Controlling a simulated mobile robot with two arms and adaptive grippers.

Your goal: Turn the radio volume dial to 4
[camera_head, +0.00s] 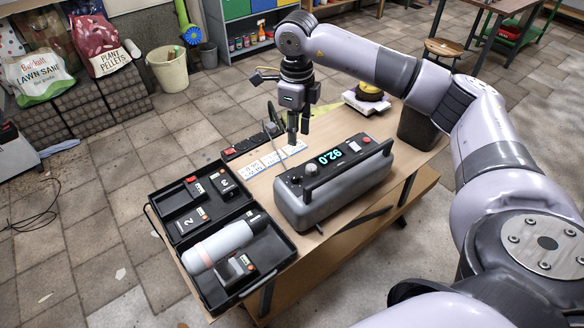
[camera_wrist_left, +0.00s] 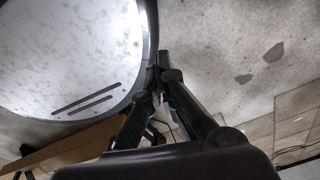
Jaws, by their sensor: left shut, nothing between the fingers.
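The grey radio (camera_head: 345,190) stands on the wooden table with a carrying handle along its front. Its display (camera_head: 330,157) reads 92.0. A knob (camera_head: 311,169) sits left of the display; a small round part (camera_head: 366,140) is at the right. Dial numbers are too small to read. My right gripper (camera_head: 298,138) points down just behind the radio, over the far side of the table, apart from the knobs. Its finger spacing is unclear. My left gripper (camera_wrist_left: 160,85) shows only in the left wrist view, shut and empty, with its fingertips together.
White cards (camera_head: 271,159) and a red-and-black strip (camera_head: 240,147) lie behind the radio. A yellow-topped device (camera_head: 370,92) stands at the far end.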

